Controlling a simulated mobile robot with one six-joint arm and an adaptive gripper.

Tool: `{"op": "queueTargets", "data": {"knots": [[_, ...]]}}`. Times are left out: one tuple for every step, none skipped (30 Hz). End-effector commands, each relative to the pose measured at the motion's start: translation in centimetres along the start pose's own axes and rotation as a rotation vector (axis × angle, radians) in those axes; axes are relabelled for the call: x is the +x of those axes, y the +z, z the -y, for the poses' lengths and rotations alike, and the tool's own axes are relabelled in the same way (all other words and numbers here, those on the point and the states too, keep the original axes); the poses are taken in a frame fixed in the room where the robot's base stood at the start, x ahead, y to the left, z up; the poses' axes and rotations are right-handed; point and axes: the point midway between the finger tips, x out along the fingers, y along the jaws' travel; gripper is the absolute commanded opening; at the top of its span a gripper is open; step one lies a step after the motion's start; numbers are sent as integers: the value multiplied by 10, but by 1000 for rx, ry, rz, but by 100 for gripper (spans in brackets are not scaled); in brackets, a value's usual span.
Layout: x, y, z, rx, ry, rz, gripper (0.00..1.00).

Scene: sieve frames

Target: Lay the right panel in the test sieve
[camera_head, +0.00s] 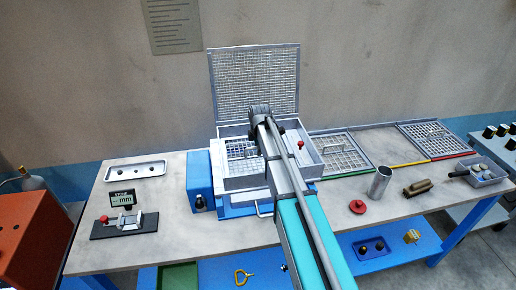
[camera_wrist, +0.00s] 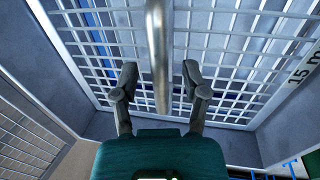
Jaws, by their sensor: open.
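The test sieve (camera_head: 232,184) is a grey open-topped box on a blue base, with its mesh lid (camera_head: 255,78) standing open at the back. A wire mesh panel (camera_head: 237,150) shows inside it, partly hidden by my arm. In the wrist view, the mesh (camera_wrist: 232,50) lies between the sieve walls, below my gripper. My gripper (camera_wrist: 160,73) is open, its fingers on either side of a grey handle bar (camera_wrist: 158,40). I see a gap between the bar and each finger. A cut-off "15 m" label shows at the right.
Right of the sieve, a mesh panel with a handle (camera_head: 341,147) lies by a green strip, and another (camera_head: 432,137) by a red strip. The yellow-edged place (camera_head: 384,145) between them is bare. A metal cup (camera_head: 379,184), red knob (camera_head: 357,206) and brush (camera_head: 417,187) stand in front.

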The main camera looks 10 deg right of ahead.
Motion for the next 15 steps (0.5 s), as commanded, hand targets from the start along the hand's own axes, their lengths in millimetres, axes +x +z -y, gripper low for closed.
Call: {"op": "queueTargets", "data": {"knots": [[0,0,0,0,-1,0,58],[0,0,0,0,-1,0,58],[0,0,0,0,-1,0,58],[0,0,0,0,-1,0,58],[-1,0,0,0,0,0,58],[-1,0,0,0,0,0,58],[-2,0,0,0,0,0,58],[-3,0,0,0,0,0,58],[-4,0,-1,0,0,0,58],[-6,0,-1,0,0,0,58],[-7,0,-1,0,0,0,58],[-9,0,-2,0,0,0,58],[-11,0,-2,0,0,0,58],[-13,0,-2,0,0,0,58],[-15,0,-3,0,0,0,58]]}}
